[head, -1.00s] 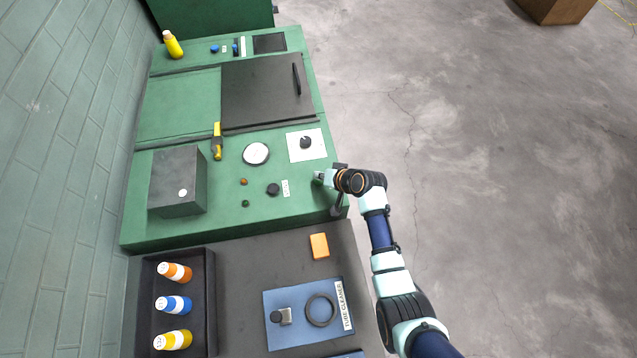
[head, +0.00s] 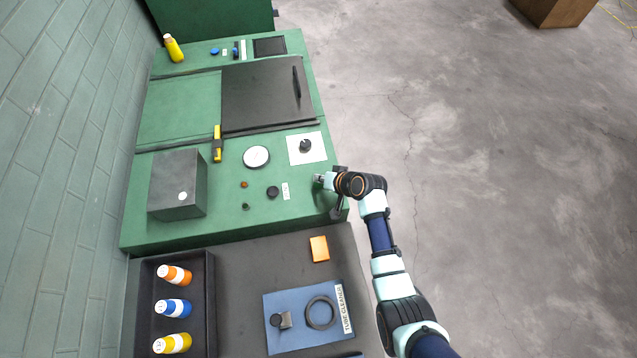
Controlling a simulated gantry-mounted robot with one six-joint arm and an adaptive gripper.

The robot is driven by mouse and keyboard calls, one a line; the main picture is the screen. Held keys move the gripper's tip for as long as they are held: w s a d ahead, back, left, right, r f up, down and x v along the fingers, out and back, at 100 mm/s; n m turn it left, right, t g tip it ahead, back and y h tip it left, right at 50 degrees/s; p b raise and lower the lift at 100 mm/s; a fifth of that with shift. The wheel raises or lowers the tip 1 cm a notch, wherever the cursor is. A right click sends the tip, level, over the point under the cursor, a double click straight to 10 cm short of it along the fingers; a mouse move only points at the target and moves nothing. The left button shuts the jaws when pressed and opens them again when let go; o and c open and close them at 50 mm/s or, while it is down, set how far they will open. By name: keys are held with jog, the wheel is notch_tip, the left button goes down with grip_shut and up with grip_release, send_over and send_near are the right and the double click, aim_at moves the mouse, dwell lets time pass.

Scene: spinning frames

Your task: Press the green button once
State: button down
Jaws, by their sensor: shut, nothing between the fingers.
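The green button (head: 246,206) is a small dark green knob on the green machine's top, near its front edge. A small orange-brown button (head: 244,184) sits just behind it. A larger black knob (head: 272,192) is to its right. My gripper (head: 319,178) is shut and empty, over the right side of the green machine. It is well to the right of the green button and apart from it. The fingertips are small in this view, and their height above the surface is hard to tell.
Between my gripper and the button are the black knob and a small white label (head: 285,191). A dark grey box (head: 178,186) stands to the left of the button. A round white gauge (head: 256,157) and yellow-black tool (head: 217,144) lie behind.

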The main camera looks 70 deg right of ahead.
aim_at(320, 185)
jog(key=shift+f, duration=0.1)
jog(key=shift+f, duration=0.3)
jog(key=shift+f+b, duration=0.5)
jog(key=shift+b, duration=0.15)
dwell(0.6)
jog(key=shift+r, duration=0.1)
jog(key=shift+r+p, duration=0.8)
jog(key=shift+p, duration=0.1)
jog(key=shift+r, duration=0.1)
notch_tip(320, 185, up, 5)
jog(key=p, duration=0.4)
jog(key=shift+p, duration=0.4)
